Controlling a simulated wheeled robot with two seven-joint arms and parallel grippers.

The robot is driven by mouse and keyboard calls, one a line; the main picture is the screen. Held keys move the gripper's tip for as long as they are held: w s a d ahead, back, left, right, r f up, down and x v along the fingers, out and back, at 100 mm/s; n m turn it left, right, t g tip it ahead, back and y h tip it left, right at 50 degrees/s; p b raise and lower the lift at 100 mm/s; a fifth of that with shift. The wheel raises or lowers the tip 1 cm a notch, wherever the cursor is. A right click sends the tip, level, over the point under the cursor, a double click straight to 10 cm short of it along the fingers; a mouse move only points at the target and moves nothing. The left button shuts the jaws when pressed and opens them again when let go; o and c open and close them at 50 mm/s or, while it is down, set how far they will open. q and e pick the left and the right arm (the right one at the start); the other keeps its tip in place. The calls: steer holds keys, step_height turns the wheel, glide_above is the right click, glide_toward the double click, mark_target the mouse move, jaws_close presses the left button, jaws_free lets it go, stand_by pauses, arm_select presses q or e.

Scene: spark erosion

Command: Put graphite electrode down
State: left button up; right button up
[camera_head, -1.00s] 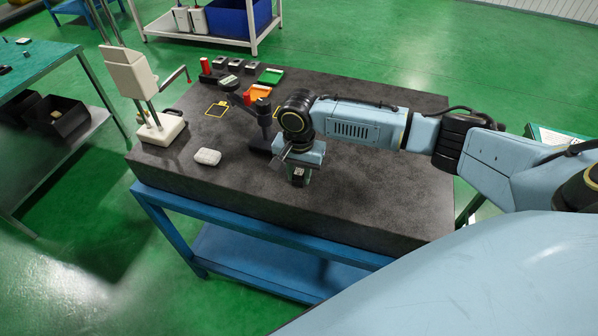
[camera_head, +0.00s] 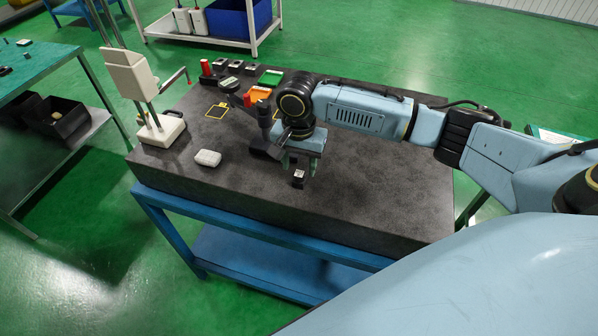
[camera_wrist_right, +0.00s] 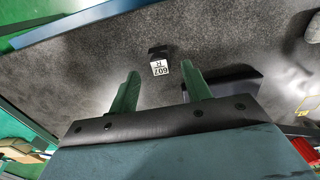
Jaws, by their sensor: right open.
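The graphite electrode (camera_head: 298,179) is a small dark block with a white label, standing on the dark granite table top (camera_head: 370,200). In the right wrist view the electrode (camera_wrist_right: 159,62) shows its label, which seems to read 602 R. My right gripper (camera_head: 300,168) is open above the electrode. In the wrist view its two green fingers (camera_wrist_right: 160,72) are spread with a gap on each side of the block, and the block shows near and just beyond their tips. My left gripper is not in view.
A white rounded item (camera_head: 208,158) lies left of the electrode. A dark upright device (camera_head: 264,125) stands close behind my gripper. The table's right side is clear.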

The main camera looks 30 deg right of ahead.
mark_target(299, 174)
step_height(299, 174, up, 8)
stand_by(0.5)
